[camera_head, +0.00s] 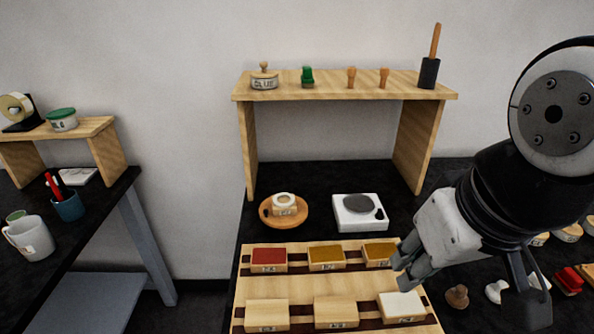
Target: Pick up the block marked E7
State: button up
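Several labelled blocks sit in two rows on a wooden rack. The back row has a red block (269,257), a mustard block (326,255) and a second mustard block (376,252) at its right end. The front row has two pale wood blocks, left (267,312) and middle (336,309), and a whitish block (400,304) at the right. The labels are too small to read surely, so I cannot tell which is E7. My gripper (404,264) is at the rack's right side, its fingertips overlapping the right mustard block's edge in view. Its opening and any contact are unclear.
Behind the rack (290,284) are a round wooden dish (270,219) and a white scale (359,222). A wooden shelf (340,92) stands at the back. Small stamps, including a brown one (457,296), lie at right. A side table with a mug (32,240) is at left.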

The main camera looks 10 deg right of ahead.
aim_at(328, 257)
jog(key=k+j+z, duration=0.25)
jog(key=i+l+u, duration=0.35)
jog(key=k+l+u, duration=0.3)
jog(key=u, duration=0.2)
jog(key=k+l+u, duration=0.1)
jog(key=u, duration=0.25)
jog(key=k+l+u, duration=0.2)
jog(key=l, duration=0.25)
jog(key=k+l+u, duration=0.2)
jog(key=l, duration=0.25)
jog(key=k+l+u, duration=0.2)
jog(key=k+l, duration=0.45)
jog(key=l, duration=0.25)
